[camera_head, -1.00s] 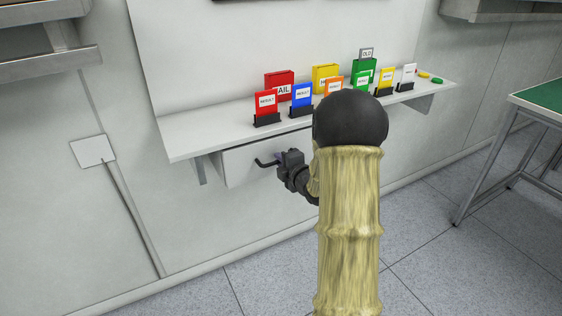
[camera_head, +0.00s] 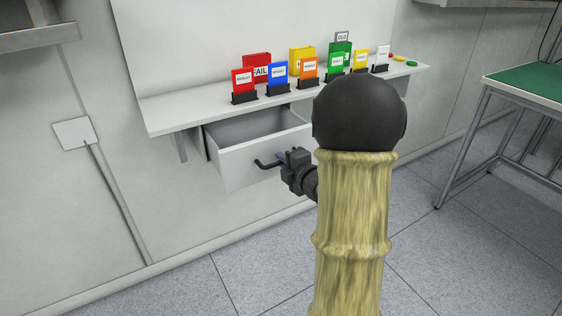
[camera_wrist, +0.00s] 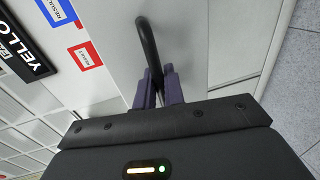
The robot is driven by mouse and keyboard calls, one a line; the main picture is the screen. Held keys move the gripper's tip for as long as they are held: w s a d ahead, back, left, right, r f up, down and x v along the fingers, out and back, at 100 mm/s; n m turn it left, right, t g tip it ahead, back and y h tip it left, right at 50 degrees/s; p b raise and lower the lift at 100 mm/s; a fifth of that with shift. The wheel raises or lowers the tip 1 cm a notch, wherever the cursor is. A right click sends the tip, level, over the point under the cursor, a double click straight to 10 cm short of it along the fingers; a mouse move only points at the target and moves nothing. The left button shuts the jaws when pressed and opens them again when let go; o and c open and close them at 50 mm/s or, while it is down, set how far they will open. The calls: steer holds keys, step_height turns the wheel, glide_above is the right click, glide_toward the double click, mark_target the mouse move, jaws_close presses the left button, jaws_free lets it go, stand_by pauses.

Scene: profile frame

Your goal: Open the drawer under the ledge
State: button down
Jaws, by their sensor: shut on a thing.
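The white drawer (camera_head: 238,163) under the ledge (camera_head: 190,112) stands partly pulled out, and its inside shows from above as an open grey space. A dark bar handle (camera_head: 266,164) is on its front. My gripper (camera_head: 287,160) is shut on the handle, at its right part in the head view. In the wrist view the handle (camera_wrist: 149,45) runs down between the two purple-grey fingers of my gripper (camera_wrist: 160,88). My arm hides the right end of the drawer front.
Several coloured cards in black stands, such as a red one (camera_head: 243,82), stand on the ledge above. A green-topped table (camera_head: 535,84) is at the right. A switch plate (camera_head: 74,133) is on the wall at left. The floor (camera_head: 440,265) in front is clear.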

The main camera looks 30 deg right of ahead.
steer(key=shift+w+d, duration=0.15)
steer(key=c, duration=1.6)
jaws_free()
steer(key=shift+c, duration=0.2)
steer(key=shift+w, duration=0.1)
steer(key=b+v, duration=0.4)
steer(key=v, duration=1.3)
steer(key=shift+s+b, duration=0.25)
steer(key=shift+b, duration=0.1)
